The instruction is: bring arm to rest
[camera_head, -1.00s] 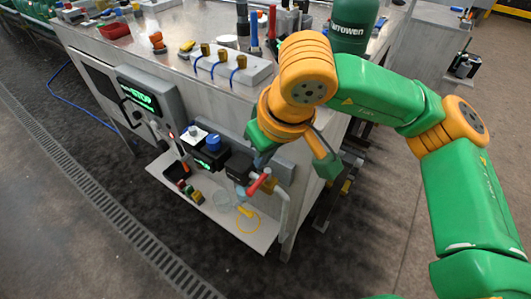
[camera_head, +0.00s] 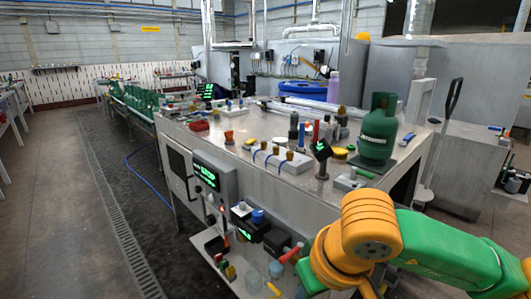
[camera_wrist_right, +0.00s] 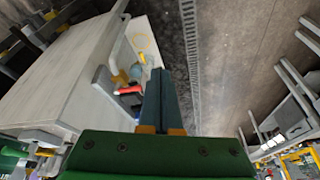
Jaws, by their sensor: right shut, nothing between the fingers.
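My right arm (camera_head: 440,250) comes in from the lower right of the head view. Its orange wrist joint (camera_head: 368,235) is bent in front of the metal workbench (camera_head: 290,200). The right gripper (camera_wrist_right: 159,76) shows in the wrist view, with its two dark fingers together and nothing between them. In the head view the right gripper's fingers are not visible. My left arm and gripper are not in view.
A green gas cylinder (camera_head: 378,135) stands on the bench at its right end. A low shelf with valves and a red handle (camera_wrist_right: 130,89) is left of the fingers in the wrist view. Open floor (camera_head: 60,220) lies left of the bench.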

